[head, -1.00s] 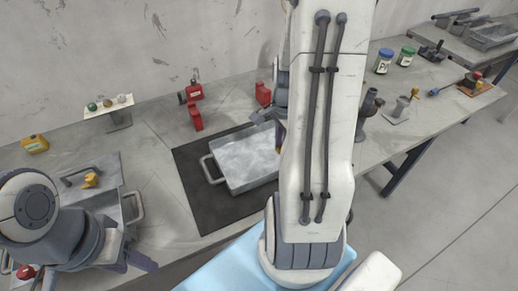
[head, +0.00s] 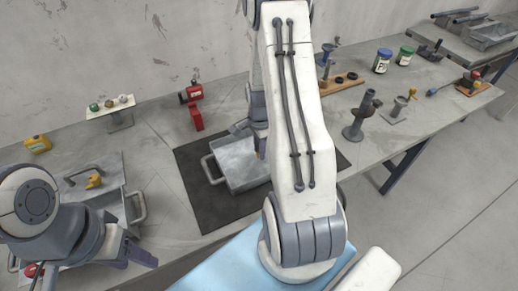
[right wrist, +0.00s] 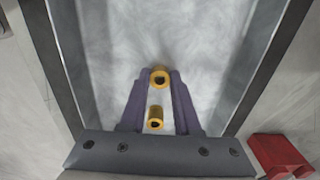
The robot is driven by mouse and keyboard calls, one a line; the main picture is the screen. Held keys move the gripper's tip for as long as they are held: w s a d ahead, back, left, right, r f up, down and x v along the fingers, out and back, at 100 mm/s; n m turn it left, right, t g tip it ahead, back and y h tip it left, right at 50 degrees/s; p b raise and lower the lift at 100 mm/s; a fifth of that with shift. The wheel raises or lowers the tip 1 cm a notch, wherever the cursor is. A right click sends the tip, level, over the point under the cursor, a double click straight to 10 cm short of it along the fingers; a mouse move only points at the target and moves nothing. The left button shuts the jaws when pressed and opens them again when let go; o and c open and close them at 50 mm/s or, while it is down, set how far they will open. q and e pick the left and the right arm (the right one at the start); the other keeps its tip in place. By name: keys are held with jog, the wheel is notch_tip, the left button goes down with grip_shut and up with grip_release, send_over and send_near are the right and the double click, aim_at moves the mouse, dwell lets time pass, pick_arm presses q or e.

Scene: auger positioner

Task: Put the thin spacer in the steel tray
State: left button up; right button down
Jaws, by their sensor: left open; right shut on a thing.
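The steel tray (head: 240,163), a grey open pan with a side handle, sits on a dark mat in the middle of the bench in the head view. Its inside floor (right wrist: 120,40) shows in the right wrist view. My right gripper (right wrist: 160,80) is above the tray, its purple fingers shut on a yellow spacer (right wrist: 160,70) with a dark hole. A second yellow ringed part (right wrist: 155,112) shows between the fingers, nearer the palm; I cannot tell whether it is the same piece. My left gripper (head: 142,262) is open and empty at lower left, away from the tray.
A red block (right wrist: 280,155) stands beside the tray; red pieces (head: 195,105) stand behind it. A second metal tray (head: 105,200) with a yellow part is at left. A small stand with balls (head: 112,105) is at the back. A wooden rack (head: 345,82), jars and posts stand at right.

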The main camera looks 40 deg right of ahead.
jog(key=shift+f, duration=0.15)
jog(key=c, duration=0.6)
grip_release()
notch_tip(320, 180, up, 12)
jog(key=shift+r+b, duration=0.25)
jog(key=shift+b, duration=0.35)
